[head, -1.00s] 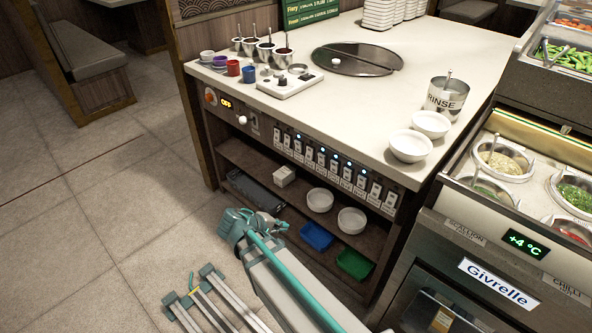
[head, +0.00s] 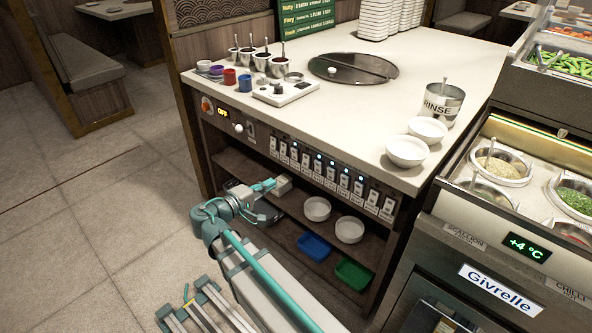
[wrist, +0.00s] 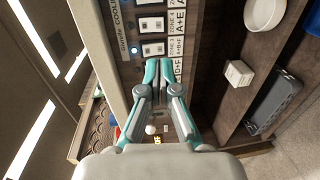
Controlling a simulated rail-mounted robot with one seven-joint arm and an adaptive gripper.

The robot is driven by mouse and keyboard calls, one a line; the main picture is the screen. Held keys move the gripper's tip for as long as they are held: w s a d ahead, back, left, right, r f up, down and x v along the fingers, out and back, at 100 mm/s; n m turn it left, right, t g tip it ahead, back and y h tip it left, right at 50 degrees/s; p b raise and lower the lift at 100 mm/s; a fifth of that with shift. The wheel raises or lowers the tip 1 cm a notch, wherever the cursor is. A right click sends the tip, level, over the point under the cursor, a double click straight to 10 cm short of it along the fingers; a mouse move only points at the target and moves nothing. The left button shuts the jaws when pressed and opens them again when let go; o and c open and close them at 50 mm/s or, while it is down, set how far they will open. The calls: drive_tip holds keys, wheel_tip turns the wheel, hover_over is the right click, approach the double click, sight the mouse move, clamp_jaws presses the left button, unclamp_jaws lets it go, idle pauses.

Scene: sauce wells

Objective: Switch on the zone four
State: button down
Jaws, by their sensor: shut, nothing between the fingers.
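The row of white rocker switches (head: 317,168) runs along the counter's front panel in the head view. Several have a blue light above them. In the wrist view, the switch labelled ZONE 4, A+E (wrist: 152,24) is near the top, and the ZONE 3, A+B+F switch (wrist: 153,49) is just below it. A bluish light shows beside zone 3; I cannot make out one lit beside zone 4. My gripper (wrist: 158,66) is shut and empty. Its tips appear near zone 3, below zone 4 in the wrist picture. In the head view, my gripper (head: 270,185) is in front of the counter.
A panel display (head: 223,113) and a knob (head: 238,128) are left of the switches. Below, the shelves hold white bowls (head: 317,208), a blue tray (head: 314,246) and a green tray (head: 354,272). A refrigerated unit (head: 490,270) stands at the right.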

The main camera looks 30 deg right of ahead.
sight(304, 165)
drive_tip(key=b+x, duration=0.1)
drive_tip(key=x, duration=1.3)
drive_tip(key=shift+b, duration=0.4)
drive_tip(key=shift+f, duration=0.1)
